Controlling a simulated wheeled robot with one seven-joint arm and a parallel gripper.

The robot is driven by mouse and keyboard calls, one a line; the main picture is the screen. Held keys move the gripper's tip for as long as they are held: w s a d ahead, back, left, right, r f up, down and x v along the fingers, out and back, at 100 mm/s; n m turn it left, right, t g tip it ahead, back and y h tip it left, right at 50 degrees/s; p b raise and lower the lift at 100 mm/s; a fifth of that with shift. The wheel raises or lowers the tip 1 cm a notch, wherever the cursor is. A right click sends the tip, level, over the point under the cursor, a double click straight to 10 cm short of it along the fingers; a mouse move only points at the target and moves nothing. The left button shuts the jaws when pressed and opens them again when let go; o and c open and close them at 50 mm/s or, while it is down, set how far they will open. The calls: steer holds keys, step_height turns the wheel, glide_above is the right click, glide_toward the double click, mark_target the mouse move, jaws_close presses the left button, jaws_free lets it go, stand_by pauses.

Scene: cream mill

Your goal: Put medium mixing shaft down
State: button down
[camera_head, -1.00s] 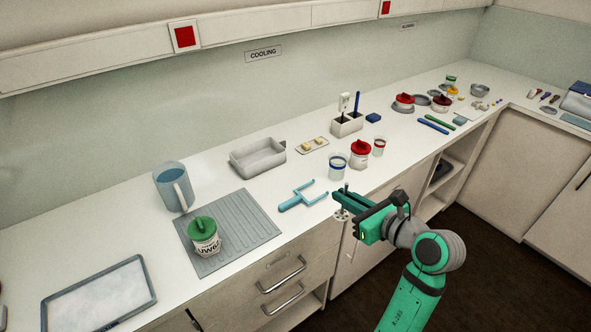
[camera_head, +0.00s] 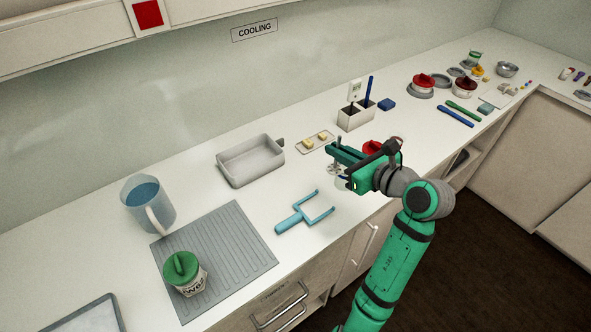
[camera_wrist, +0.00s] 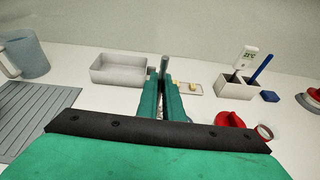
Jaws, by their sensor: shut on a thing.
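The medium mixing shaft (camera_wrist: 164,64) is a thin grey metal rod, upright between the fingers of my gripper (camera_wrist: 163,88) in the wrist view. In the head view my gripper (camera_head: 342,155) is shut on the shaft, whose small lower end (camera_head: 333,169) shows just under the fingers. The shaft is above the white counter (camera_head: 215,198); its gap to the surface is hard to tell. My gripper and wrist hide part of a red-lidded jar (camera_head: 373,147) and most of a clear cup behind them.
A light blue two-pronged tool (camera_head: 296,220) lies left of my gripper. Further left are a grey tray (camera_head: 237,178), a ribbed mat (camera_head: 222,262) with a green-lidded jar (camera_head: 185,272), and a jug (camera_head: 140,198). A plate with yellow pieces (camera_head: 304,147) and a white holder (camera_head: 345,122) stand behind.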

steer(key=shift+w+a+f, duration=0.85)
steer(key=shift+a+f, duration=0.9)
steer(key=shift+f, duration=0.25)
steer(key=shift+w+a+f, duration=0.85)
steer(key=shift+a+f, duration=0.9)
steer(key=shift+f, duration=0.2)
steer(key=shift+w+a+f, duration=0.85)
steer(key=shift+a+f, duration=0.9)
steer(key=shift+f, duration=0.25)
steer(key=shift+f, duration=0.15)
steer(key=c, duration=1.9)
jaws_free()
